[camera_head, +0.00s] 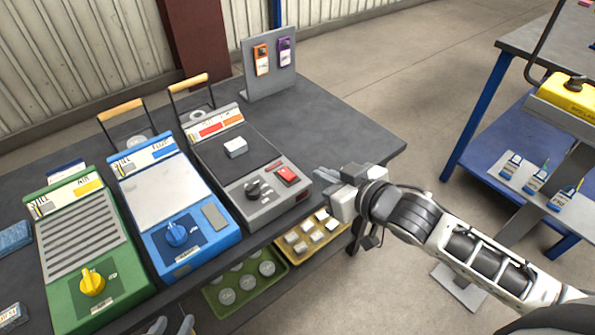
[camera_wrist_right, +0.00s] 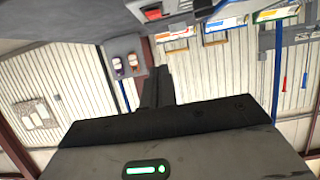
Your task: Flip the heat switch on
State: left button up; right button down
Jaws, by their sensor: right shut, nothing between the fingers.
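The red switch (camera_head: 288,175) sits on the front right of a grey and black unit (camera_head: 262,202), beside a black knob (camera_head: 257,189). Its on or off position is too small to tell. My right gripper (camera_head: 322,184) is shut and empty, just right of that unit's front corner and apart from the red switch. In the right wrist view its dark fingers (camera_wrist_right: 156,88) point up the picture, and a red part (camera_wrist_right: 152,13) of the unit shows at the top edge. Only the fingertips of my left gripper (camera_head: 180,326) show at the bottom edge, cut off.
A blue unit (camera_head: 190,240) with a blue knob and a green unit (camera_head: 75,275) with a yellow knob stand to the left. A panel (camera_head: 270,85) with orange and purple devices stands behind. Trays (camera_head: 290,257) sit below the table. The table's back right (camera_head: 350,135) is clear.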

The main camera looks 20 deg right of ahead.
jog(key=shift+w, duration=0.1)
send_over(297, 186)
jog(key=f, duration=0.3)
jog(key=shift+w+a+f+b, duration=0.1)
jog(key=shift+w+f+b, duration=0.15)
jog(key=shift+w+b, duration=0.1)
jog(key=f, duration=0.2)
jog(key=shift+s+f, duration=0.25)
jog(key=shift+f, duration=0.15)
pick_arm(q)
jog(key=shift+w+f, duration=0.1)
jog(key=shift+w, duration=0.05)
pick_arm(e)
jog(key=shift+s+f, duration=0.1)
jog(key=shift+f, duration=0.5)
